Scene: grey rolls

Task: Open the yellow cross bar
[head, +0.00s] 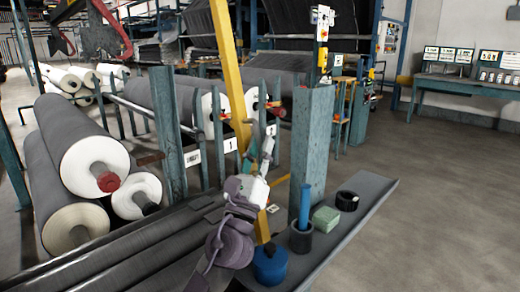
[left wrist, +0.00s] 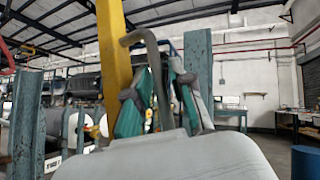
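The yellow cross bar (head: 228,70) stands steeply, leaning slightly, beside a blue-grey post (head: 312,140). Its lower part passes behind my left wrist and shows again above a blue round piece. In the left wrist view the bar (left wrist: 114,50) rises just left of my fingers. My left gripper (head: 261,150) is at the bar's lower half, pointing up. In the left wrist view its teal-padded fingers (left wrist: 163,100) are apart, with background visible between them. A grey bent rod (left wrist: 145,38) shows in front of them; I cannot tell what it belongs to. My right gripper is not in view.
Large grey rolls (head: 72,135) lie at left. A ledge (head: 365,200) holds a blue cylinder in a dark cup (head: 301,235), a green block (head: 326,218) and a black ring (head: 347,200). The blue round piece (head: 270,264) is close below my wrist. Floor at right is free.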

